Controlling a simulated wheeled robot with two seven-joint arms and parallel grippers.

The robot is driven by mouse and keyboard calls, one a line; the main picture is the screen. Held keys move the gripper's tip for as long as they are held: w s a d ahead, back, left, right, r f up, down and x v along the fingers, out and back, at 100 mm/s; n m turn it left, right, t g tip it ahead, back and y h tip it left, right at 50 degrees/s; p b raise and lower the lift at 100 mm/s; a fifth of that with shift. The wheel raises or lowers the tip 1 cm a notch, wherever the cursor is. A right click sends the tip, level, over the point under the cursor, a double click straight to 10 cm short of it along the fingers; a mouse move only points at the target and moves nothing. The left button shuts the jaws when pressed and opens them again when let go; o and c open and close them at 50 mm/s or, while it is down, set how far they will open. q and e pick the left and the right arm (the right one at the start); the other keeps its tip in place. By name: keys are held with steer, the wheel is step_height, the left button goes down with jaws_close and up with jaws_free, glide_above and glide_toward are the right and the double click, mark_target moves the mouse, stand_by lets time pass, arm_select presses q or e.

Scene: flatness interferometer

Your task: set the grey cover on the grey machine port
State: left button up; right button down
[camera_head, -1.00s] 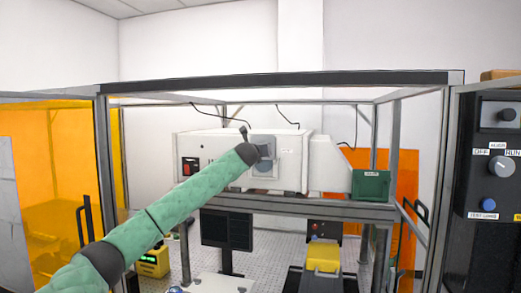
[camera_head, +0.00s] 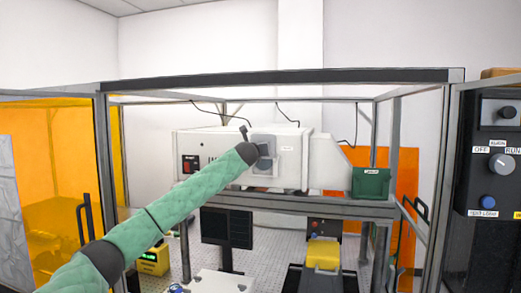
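The grey machine (camera_head: 224,147) is a pale box on a raised shelf inside the frame. A grey square piece, which looks like the grey cover (camera_head: 264,141), is at its front face, in front of or against the port area. A grey plate (camera_head: 262,168) shows just below it. My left arm comes in from the lower left, and its dark end (camera_head: 247,152) is at the grey piece. The fingers are mostly hidden behind the wrist, so I cannot tell whether they are shut on it. My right gripper is not in view.
A dark frame beam (camera_head: 290,77) crosses above the machine. A green box (camera_head: 370,182) sits at the shelf's right end. A control panel (camera_head: 489,150) stands at the right. A yellow block (camera_head: 323,254) and a monitor (camera_head: 227,228) are below the shelf.

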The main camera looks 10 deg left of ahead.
arm_select(q)
steer(key=shift+f, duration=0.15)
stand_by(0.3)
steer(key=shift+f, duration=0.3)
steer(key=shift+f, duration=0.4)
stand_by(0.5)
steer(key=shift+f, duration=0.35)
steer(key=shift+f, duration=0.4)
stand_by(0.6)
steer(key=shift+f, duration=0.35)
steer(key=shift+f, duration=0.2)
stand_by(0.8)
steer(key=shift+f, duration=0.5)
